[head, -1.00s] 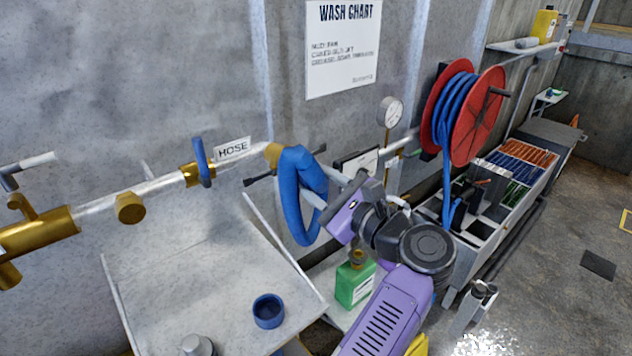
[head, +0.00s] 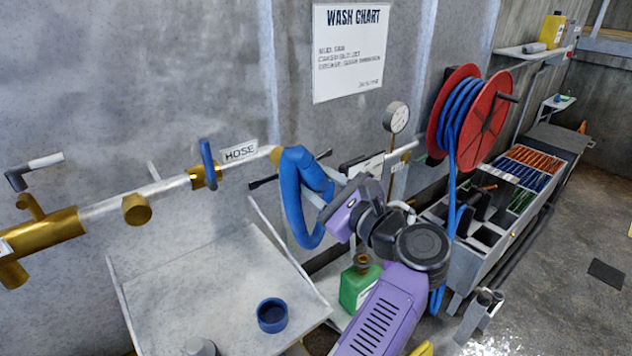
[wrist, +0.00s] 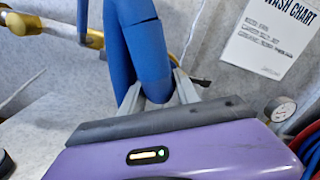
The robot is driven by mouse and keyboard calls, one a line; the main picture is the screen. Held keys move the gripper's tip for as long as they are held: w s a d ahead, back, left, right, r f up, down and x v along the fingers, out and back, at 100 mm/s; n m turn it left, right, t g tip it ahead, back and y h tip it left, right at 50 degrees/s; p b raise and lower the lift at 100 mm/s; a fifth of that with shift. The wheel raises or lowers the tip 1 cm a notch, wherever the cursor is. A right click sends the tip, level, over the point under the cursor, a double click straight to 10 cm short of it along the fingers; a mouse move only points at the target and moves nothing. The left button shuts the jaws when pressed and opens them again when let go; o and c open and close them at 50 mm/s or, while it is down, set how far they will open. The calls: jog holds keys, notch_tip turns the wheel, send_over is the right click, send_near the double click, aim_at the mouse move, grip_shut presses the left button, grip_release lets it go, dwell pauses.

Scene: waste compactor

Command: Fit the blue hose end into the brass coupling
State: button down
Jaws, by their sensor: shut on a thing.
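The blue hose (head: 290,200) bends in a thick loop beside the wall pipe. My gripper (head: 324,192) is shut on the hose at the loop's right side. In the wrist view, the hose (wrist: 149,52) rises from between both fingers and hides part of the pipe behind it.
A blue-handled valve (head: 208,163) is on the pipe. Below is a pale tray table (head: 190,280) with a blue ring cup (head: 271,315). A green jug (head: 358,287) stands under my arm. A red hose reel (head: 485,118) and gauge (head: 396,116) are right.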

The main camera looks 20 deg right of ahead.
aim_at(327, 189)
jog(key=shift+w+r, duration=0.1)
jog(key=shift+w, duration=0.05)
jog(key=c, duration=0.6)
grip_release()
jog(key=shift+b+v, duration=0.3)
jog(key=shift+v, duration=3.2)
